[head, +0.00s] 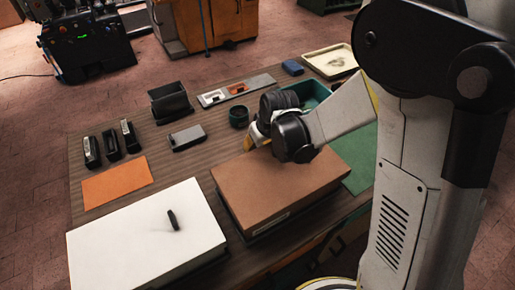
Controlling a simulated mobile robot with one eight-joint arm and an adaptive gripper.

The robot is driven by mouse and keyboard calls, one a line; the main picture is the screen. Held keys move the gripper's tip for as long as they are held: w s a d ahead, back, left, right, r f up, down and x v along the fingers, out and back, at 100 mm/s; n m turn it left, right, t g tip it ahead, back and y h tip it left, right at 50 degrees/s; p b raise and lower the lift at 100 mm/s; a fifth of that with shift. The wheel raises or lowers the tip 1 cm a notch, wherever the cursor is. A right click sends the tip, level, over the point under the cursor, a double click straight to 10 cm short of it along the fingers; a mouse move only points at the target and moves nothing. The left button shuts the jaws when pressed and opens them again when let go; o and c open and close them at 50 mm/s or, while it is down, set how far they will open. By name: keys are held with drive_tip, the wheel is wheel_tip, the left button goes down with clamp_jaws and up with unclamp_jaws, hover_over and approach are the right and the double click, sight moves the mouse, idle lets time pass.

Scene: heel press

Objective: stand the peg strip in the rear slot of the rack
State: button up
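I cannot make out the peg strip for certain. A black upright holder (171,103) with an open top stands at the back left of the table and may be the rack; its separate slots are too small to tell. A long grey strip (261,80) with white and orange inserts lies to its right. My gripper (256,139) is over the back edge of a brown box (285,187). Its yellowish finger parts show partly, but my wrist hides most of them. I cannot see whether it holds anything.
A white block (135,245) with a small dark piece (173,220) on top fills the front left. Several black upright pieces (111,145) stand behind an orange sheet (117,183). A green bin (313,92) and cream tray (331,61) are at the back right.

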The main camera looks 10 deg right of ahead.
drive_tip(key=shift+f+b, duration=0.25)
drive_tip(key=shift+b, duration=0.05)
idle(0.4)
clamp_jaws()
